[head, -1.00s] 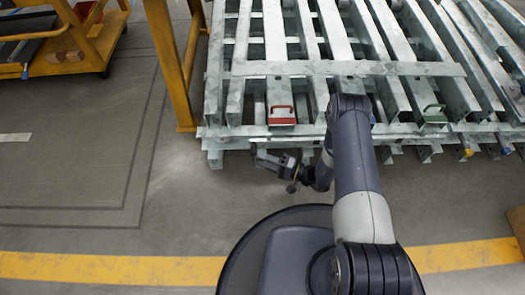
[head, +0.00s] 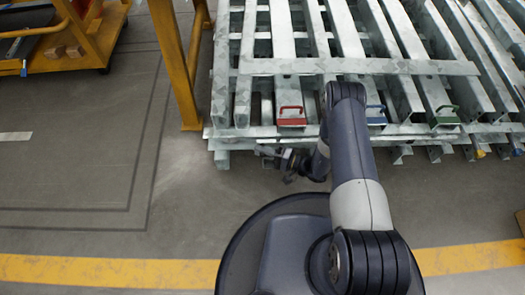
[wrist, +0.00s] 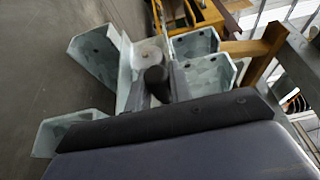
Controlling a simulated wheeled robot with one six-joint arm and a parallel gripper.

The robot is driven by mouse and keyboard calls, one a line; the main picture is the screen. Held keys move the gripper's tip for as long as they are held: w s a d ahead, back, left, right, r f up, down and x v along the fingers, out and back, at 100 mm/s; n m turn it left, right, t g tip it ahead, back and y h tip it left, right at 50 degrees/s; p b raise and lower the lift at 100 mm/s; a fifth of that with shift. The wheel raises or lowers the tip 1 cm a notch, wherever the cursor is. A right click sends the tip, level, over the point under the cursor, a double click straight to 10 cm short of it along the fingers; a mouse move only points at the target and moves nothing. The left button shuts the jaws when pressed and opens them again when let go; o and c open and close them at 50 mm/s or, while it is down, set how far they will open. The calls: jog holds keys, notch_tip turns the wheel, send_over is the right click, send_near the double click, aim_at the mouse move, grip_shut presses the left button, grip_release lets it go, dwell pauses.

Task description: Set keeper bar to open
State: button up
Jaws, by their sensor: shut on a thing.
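My gripper (wrist: 160,84) is shut on a dark, rounded grip (wrist: 154,76) in the wrist view. I take this grip to be part of the keeper bar; the rest of the bar is hidden or cannot be told apart. In the head view my gripper (head: 266,153) is low at the front edge of the galvanised rack (head: 360,67), left of my forearm. The grip is too small to make out there.
Red (head: 291,118), blue (head: 376,118) and green (head: 445,117) handled blocks sit along the rack front. A yellow post (head: 177,65) stands at the rack's left. A yellow cart (head: 75,38) is at upper left. The floor (head: 75,185) on the left is clear.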

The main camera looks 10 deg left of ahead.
grip_shut()
jog(key=d, duration=0.2)
jog(key=w+d, duration=0.1)
jog(key=d, duration=0.1)
jog(key=shift+d, duration=0.1)
jog(key=o, duration=0.9)
grip_release()
